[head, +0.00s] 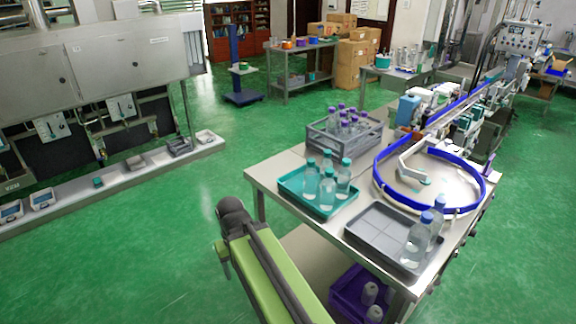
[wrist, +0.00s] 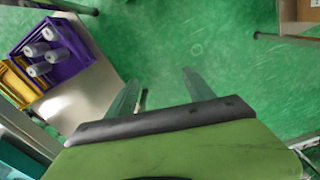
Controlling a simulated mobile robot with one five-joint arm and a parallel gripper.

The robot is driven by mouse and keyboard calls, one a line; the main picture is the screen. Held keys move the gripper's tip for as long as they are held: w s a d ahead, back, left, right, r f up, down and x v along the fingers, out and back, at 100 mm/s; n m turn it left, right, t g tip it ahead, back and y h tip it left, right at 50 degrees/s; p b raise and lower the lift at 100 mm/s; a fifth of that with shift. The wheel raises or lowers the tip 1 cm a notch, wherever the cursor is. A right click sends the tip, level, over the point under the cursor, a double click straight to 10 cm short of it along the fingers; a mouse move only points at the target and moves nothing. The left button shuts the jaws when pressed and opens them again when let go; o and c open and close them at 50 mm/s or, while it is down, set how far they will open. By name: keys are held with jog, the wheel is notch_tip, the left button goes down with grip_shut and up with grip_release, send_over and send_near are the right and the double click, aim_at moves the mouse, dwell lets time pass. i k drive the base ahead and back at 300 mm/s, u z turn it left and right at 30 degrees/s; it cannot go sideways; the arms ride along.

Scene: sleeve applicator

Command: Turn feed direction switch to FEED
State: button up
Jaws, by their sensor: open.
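I cannot make out the feed direction switch in either view. A control box with small buttons (head: 518,38) stands on the machine at the far upper right of the head view, too small to read. The sleeve machine's long conveyor with blue rails (head: 465,106) runs from the round table toward that box. My gripper (wrist: 160,78) shows in the wrist view with its two fingers apart and nothing between them, above green floor. In the head view my green arm is at the bottom centre, left of the steel table, and the gripper fingers do not show.
The steel table (head: 268,183) holds a teal tray (head: 297,197) of bottles, a grey crate (head: 318,142), a grey tray (head: 372,238) and a blue-rimmed turntable (head: 378,180). A purple crate (wrist: 27,50) sits on the lower shelf. Green floor (head: 150,240) lies open at left.

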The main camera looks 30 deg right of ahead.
aim_at(430, 290)
jog(key=u, duration=0.05)
jog(key=k, duration=1.7)
jog(key=z, duration=1.35)
jog(key=i, duration=0.45)
jog(key=u, duration=0.25)
